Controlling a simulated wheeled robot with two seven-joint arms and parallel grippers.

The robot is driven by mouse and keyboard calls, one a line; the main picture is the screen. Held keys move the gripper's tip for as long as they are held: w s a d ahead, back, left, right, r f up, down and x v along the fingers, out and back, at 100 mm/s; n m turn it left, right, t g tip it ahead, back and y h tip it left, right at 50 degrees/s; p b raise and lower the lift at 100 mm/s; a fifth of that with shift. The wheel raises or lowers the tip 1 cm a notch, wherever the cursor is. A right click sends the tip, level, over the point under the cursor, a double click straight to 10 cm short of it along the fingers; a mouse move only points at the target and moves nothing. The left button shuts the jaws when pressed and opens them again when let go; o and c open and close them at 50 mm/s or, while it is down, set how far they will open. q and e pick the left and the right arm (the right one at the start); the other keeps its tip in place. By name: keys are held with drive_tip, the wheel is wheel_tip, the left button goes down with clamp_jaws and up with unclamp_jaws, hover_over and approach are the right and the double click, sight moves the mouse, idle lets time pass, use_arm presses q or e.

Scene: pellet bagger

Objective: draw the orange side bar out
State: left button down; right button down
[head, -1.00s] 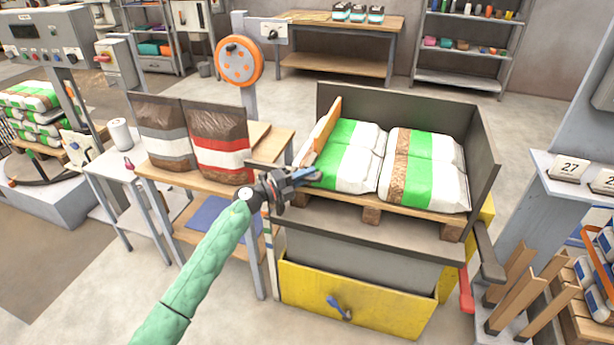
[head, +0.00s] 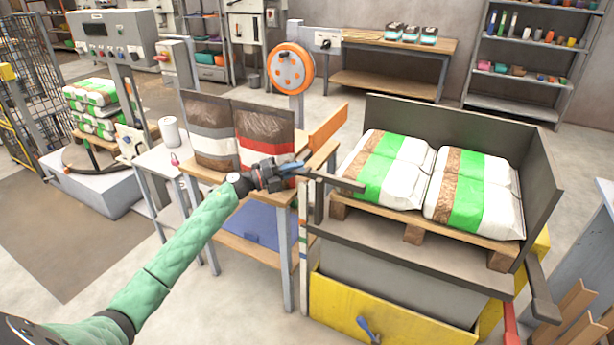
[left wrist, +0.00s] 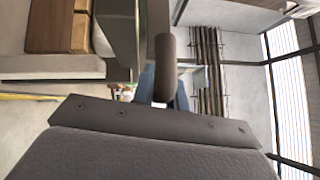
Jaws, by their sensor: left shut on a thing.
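The orange side bar (head: 328,127) stands upright beyond my left gripper, left of the bags, with a clear gap between it and them. A dark bar (head: 337,182) reaches from my gripper toward the bags. My left gripper (head: 293,168), with blue fingers, is shut on a dark grip at the left edge of the bagging station. In the left wrist view the rounded dark grip (left wrist: 165,65) sits between the blue fingers. How the grip joins the orange bar is hidden. My right gripper is not in view.
Green and white bags (head: 392,168) lie on a wooden pallet (head: 414,234) inside dark walls (head: 455,118). Two brown bags (head: 210,150) stand on the table close behind my left arm. A orange-disc wheel (head: 290,70) stands behind.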

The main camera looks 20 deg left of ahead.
use_arm(q)
drive_tip(key=shift+a, duration=0.25)
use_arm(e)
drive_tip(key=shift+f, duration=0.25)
use_arm(q)
drive_tip(key=c, duration=1.4)
unclamp_jaws()
drive_tip(key=shift+f, duration=0.1)
